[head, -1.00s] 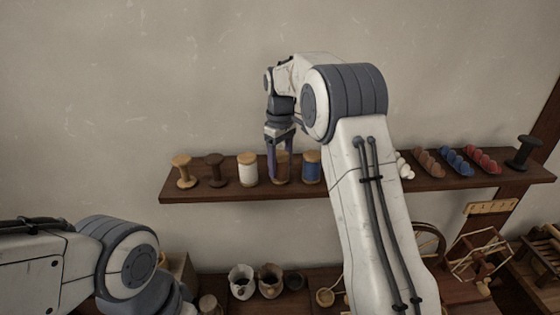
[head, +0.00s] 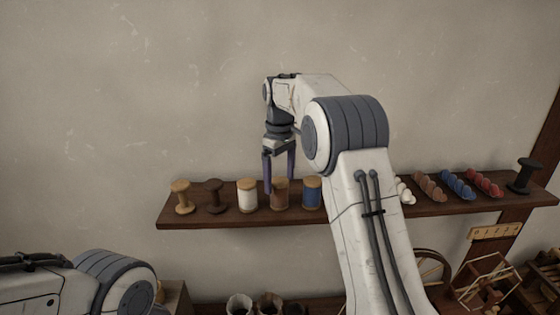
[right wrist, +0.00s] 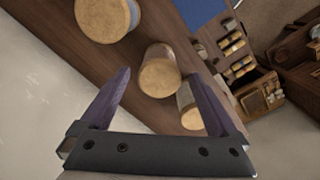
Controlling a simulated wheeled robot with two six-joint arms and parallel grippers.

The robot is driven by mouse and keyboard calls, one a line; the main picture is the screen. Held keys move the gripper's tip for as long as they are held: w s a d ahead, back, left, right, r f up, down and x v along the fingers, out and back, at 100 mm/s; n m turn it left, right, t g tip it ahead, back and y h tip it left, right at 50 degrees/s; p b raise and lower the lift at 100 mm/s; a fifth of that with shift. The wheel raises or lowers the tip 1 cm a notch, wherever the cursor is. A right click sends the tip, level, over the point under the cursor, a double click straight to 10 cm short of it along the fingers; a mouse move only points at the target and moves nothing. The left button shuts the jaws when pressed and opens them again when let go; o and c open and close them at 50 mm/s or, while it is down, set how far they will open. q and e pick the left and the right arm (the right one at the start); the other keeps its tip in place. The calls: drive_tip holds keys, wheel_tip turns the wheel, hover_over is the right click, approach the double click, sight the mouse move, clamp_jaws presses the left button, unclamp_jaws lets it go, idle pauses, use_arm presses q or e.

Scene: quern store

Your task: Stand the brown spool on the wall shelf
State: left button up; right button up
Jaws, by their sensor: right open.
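The brown spool (head: 280,197), wound with brown thread between pale wooden ends, stands upright on the wall shelf (head: 236,218), between the white and blue spools. My right gripper (head: 280,185) is open, pointing down over it. The left finger overlaps the spool's left edge in the head view; the right finger ends near its top. In the right wrist view the brown spool's round end (right wrist: 159,75) shows between the open fingertips (right wrist: 159,72); I see no clear contact. My left arm shows at the lower left, but its gripper is out of view.
The white spool (head: 247,195) and blue spool (head: 312,193) stand close on either side. A bare dark spool (head: 215,196) and a pale one (head: 182,197) are farther left. Pots stand below.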

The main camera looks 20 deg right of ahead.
wheel_tip(320, 180, up, 8)
drive_tip(key=shift+r, duration=0.1)
drive_tip(key=shift+s+a, duration=0.1)
drive_tip(key=shift+a, duration=0.2)
drive_tip(key=s+a+f+n, duration=0.1)
drive_tip(key=s+a+f, duration=0.1)
drive_tip(key=s+a, duration=0.6)
drive_tip(key=s+a+f, duration=0.3)
drive_tip(key=s+a, duration=0.5)
drive_tip(key=a, duration=0.1)
drive_tip(key=s+f, duration=0.5)
drive_tip(key=s, duration=0.5)
drive_tip(key=s+f+y, duration=0.1)
drive_tip(key=s+f, duration=0.4)
drive_tip(key=s, duration=0.5)
drive_tip(key=shift+s+n, duration=0.3)
drive_tip(key=shift+f, duration=0.15)
